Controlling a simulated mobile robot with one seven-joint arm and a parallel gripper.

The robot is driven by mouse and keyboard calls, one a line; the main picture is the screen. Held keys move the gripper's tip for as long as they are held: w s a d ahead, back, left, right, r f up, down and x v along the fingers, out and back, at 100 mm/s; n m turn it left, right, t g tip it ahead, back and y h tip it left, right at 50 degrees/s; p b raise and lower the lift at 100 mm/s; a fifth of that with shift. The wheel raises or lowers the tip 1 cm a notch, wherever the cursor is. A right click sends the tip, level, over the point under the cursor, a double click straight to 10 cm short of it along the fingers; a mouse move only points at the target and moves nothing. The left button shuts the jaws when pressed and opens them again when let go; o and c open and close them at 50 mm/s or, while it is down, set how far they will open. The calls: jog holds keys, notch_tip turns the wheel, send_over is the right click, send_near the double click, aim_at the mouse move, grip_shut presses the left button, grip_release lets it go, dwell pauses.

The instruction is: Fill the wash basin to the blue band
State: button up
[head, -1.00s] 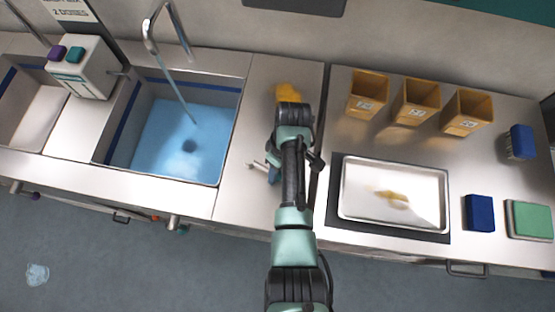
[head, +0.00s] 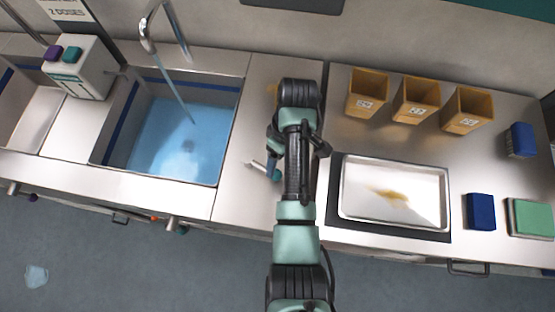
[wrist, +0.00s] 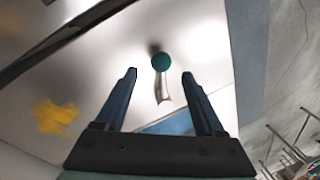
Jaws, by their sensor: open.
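The wash basin (head: 231,130) is at the left of the head view, with pale blue water (head: 165,140) in it. A dark blue band (head: 215,88) runs round its upper inner wall; the water surface looks below it. The tap (head: 147,35) above it runs a stream into the water. A lever with a teal knob stands on the counter right of the basin; the teal knob (wrist: 161,62) also shows in the wrist view. My gripper (wrist: 159,74) is open, its fingers either side of the knob in the picture, apparently not touching it. In the head view my arm hides the fingers.
A white dispenser (head: 80,68) with purple and teal buttons stands left of the basin. Three tan bins (head: 416,100), a stained metal tray (head: 395,172), a blue block (head: 480,211) and a green pad (head: 531,217) are on the right counter. A yellow smear (wrist: 55,117) marks the counter.

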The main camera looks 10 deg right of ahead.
notch_tip(320, 180, up, 8)
jog(key=d+p, duration=0.1)
jog(key=p, duration=0.1)
jog(key=shift+w+f, duration=0.2)
jog(key=shift+w, duration=0.25)
jog(key=shift+f, duration=0.1)
dwell(6.0)
